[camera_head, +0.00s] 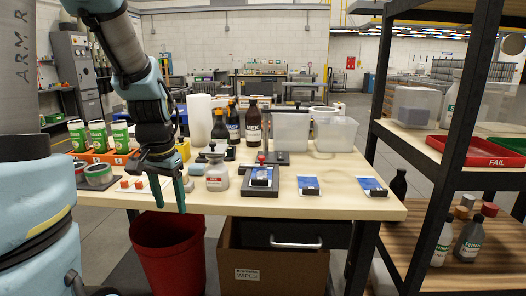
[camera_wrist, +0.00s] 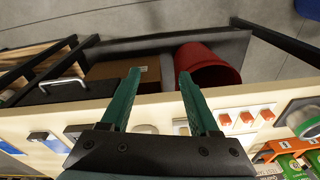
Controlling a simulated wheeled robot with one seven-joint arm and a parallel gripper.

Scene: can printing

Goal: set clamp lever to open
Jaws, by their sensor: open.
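My gripper (camera_head: 170,192) hangs at the front left edge of the workbench, fingers pointing down, open and empty. In the wrist view its two green fingers (camera_wrist: 158,76) are spread apart over the table's front edge. I cannot clearly pick out the clamp lever. A dark fixture (camera_head: 248,188) with a blue plate lies on the table to the right of the gripper. A small red knob (camera_head: 261,158) shows just behind it, above a dark plate (camera_head: 277,158); whether this knob belongs to the clamp is unclear. The gripper touches neither.
Small red blocks (camera_head: 124,184) lie left of the gripper, near green-white cans (camera_head: 98,136). Below are a red bin (camera_head: 168,250) and a cardboard box (camera_head: 250,258). A dark shelf rack (camera_head: 455,165) stands at right.

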